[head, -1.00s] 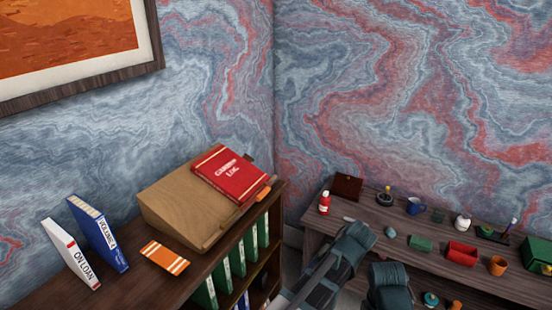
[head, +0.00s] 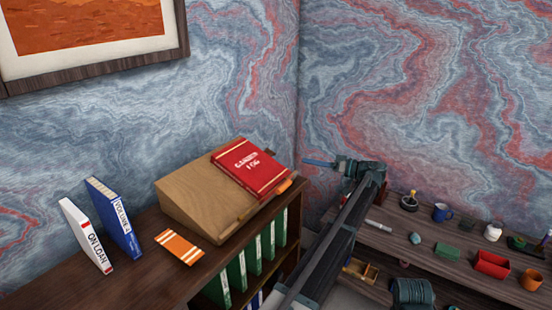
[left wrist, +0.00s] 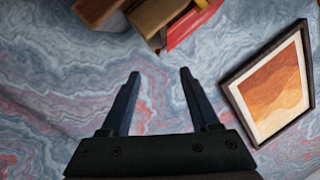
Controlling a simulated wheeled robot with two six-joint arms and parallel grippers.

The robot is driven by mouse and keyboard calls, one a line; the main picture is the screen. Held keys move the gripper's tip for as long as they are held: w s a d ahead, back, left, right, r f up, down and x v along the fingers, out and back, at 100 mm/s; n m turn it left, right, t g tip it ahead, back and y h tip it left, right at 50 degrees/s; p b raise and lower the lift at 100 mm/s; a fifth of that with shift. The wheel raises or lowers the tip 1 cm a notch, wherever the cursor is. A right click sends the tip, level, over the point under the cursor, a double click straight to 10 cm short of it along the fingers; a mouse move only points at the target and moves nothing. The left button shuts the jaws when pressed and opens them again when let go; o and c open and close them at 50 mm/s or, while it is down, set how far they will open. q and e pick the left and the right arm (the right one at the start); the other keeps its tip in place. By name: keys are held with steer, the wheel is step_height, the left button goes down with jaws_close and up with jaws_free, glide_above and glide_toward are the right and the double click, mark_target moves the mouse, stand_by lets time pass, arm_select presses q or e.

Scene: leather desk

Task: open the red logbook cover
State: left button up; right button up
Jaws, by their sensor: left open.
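The red logbook (head: 251,168), with white lettering on its cover, lies closed on a sloped wooden stand (head: 203,190) on top of the bookcase. It also shows, partly cut off, at the top of the left wrist view (left wrist: 191,25). My left gripper (head: 308,162) is raised to the right of the logbook, its fingers pointing left toward it with a gap between. In the left wrist view its two fingers (left wrist: 160,74) are apart with nothing between them. My right gripper does not show.
An orange striped item (head: 179,247) lies left of the stand, near a blue book (head: 114,219) and a white book (head: 86,236). Binders (head: 254,260) fill the shelf below. A desk at right holds a red bin (head: 491,264) and a blue mug (head: 441,212).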

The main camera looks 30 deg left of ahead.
mark_target(271, 153)
arm_select(q)
steer(key=a, duration=0.4)
steer(key=s+a, duration=0.1)
steer(key=a, duration=0.9)
steer(key=shift+s+r, duration=0.25)
steer(key=shift+s, duration=0.1)
steer(key=shift+c, duration=0.2)
jaws_close()
steer(key=shift+d, duration=0.1)
stand_by(0.7)
